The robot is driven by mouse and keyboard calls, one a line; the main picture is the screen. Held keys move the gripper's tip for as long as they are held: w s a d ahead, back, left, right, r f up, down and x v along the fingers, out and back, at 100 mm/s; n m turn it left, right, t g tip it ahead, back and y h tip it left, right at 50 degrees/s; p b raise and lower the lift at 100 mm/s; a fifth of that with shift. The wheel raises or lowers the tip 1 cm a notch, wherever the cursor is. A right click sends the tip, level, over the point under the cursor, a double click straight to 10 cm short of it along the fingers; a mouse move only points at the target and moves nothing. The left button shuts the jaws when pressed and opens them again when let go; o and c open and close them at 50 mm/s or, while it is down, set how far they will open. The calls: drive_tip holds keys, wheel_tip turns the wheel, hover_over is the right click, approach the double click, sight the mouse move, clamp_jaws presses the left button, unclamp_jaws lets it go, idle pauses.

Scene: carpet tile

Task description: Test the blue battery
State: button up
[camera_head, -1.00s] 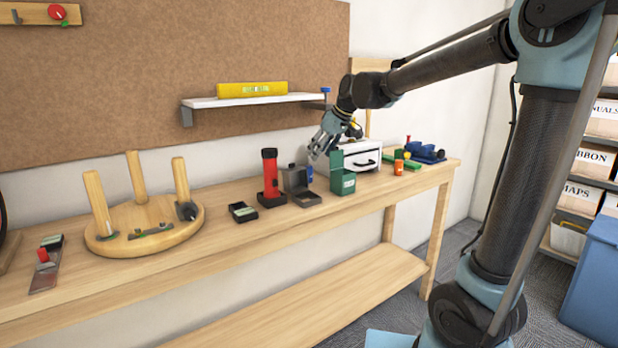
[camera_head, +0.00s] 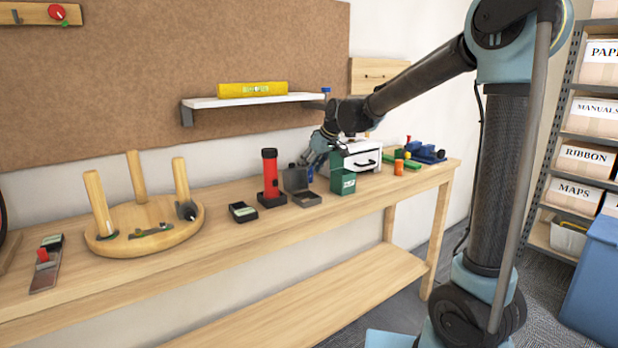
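A small blue object (camera_head: 310,174), which looks like the blue battery, stands on the bench between the grey open-lidded box and the green box. It is mostly hidden. My gripper (camera_head: 313,165) is lowered at it from above; the fingers are too small and covered to tell whether they are open, or touching it. A small black device with a pale display (camera_head: 243,212), perhaps a tester, lies on the bench left of the red flashlight.
Close around my gripper are the grey box (camera_head: 306,199), green box (camera_head: 343,180), white drawer box (camera_head: 362,160) and red flashlight (camera_head: 270,172). A shelf (camera_head: 240,102) with a yellow box hangs above. An upturned three-legged stool (camera_head: 110,243) occupies the bench's left.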

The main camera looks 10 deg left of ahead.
drive_tip(key=shift+c, duration=0.2)
clamp_jaws()
